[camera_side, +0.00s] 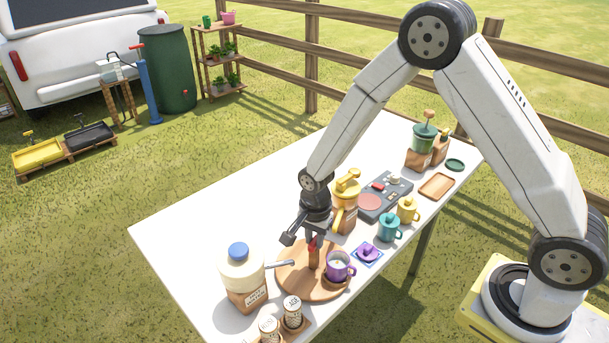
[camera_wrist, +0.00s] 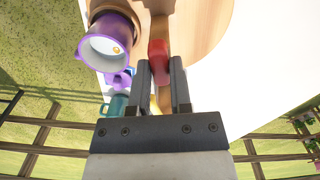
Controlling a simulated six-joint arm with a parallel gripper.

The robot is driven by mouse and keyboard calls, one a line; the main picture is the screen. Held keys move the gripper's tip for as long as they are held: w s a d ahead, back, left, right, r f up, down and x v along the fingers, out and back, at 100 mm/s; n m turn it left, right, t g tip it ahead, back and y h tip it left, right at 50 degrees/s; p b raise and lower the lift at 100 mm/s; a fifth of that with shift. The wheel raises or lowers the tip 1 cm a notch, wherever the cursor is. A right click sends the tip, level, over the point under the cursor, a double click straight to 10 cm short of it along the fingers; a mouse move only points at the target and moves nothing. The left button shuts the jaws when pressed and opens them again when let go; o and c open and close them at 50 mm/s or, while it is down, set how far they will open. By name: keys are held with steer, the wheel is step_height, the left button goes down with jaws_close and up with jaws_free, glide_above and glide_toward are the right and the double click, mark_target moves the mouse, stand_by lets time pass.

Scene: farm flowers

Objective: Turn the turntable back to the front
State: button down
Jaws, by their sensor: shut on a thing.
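The turntable (camera_side: 296,283) is a round wooden disc lying on the white table, with an upright wooden post that has a red part near its top. A purple mug (camera_side: 338,266) stands on the disc near its right edge. In the wrist view the mug (camera_wrist: 110,47) shows from above with pale contents and a small orange spot. My gripper (camera_side: 314,240) is over the disc, at the top of the post. In the wrist view my gripper (camera_wrist: 162,72) is shut on the red-topped post (camera_wrist: 158,50), with one finger on each side. Parts of the disc behind the post are hidden.
A large jug with a blue cap (camera_side: 241,275) stands left of the turntable, and two shakers (camera_side: 292,311) stand in front. The table's back left is clear.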

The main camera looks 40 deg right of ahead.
steer(key=shift+m, duration=1.7)
steer(key=c, duration=0.5)
jaws_free()
steer(key=shift+c, duration=0.2)
steer(key=shift+r, duration=0.15)
steer(key=shift+r, duration=3.8)
